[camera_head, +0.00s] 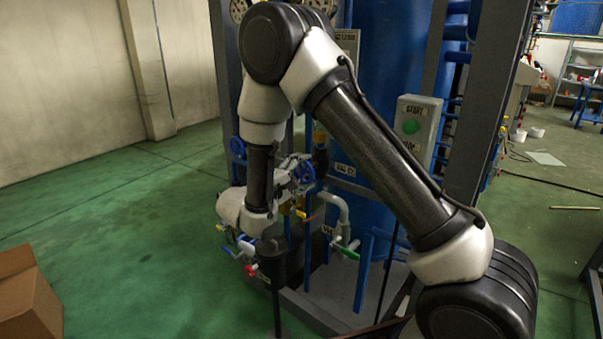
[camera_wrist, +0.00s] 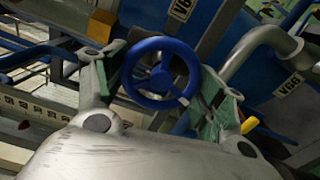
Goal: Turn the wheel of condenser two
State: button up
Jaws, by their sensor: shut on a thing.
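A blue handwheel (camera_wrist: 160,73) with a spoked hub is in the middle of the wrist view, between the two fingers of my gripper (camera_wrist: 158,92). The fingers stand on its left and right sides, and the gripper is shut on it. In the head view my gripper (camera_head: 298,178) reaches a blue wheel (camera_head: 304,172) on the rig. My arm hides part of the rig around it. No label naming condenser two can be read on the wheel.
Another blue wheel (camera_head: 237,146) is left of my forearm. A grey start/stop box (camera_head: 415,125) is on the rig to the right. Pipes and a green-handled valve (camera_head: 346,252) lie below the gripper. A cardboard box (camera_head: 28,295) stands at lower left; the green floor between is clear.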

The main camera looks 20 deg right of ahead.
jog(key=o, duration=1)
jog(key=shift+a, duration=0.1)
jog(key=v, duration=1.2)
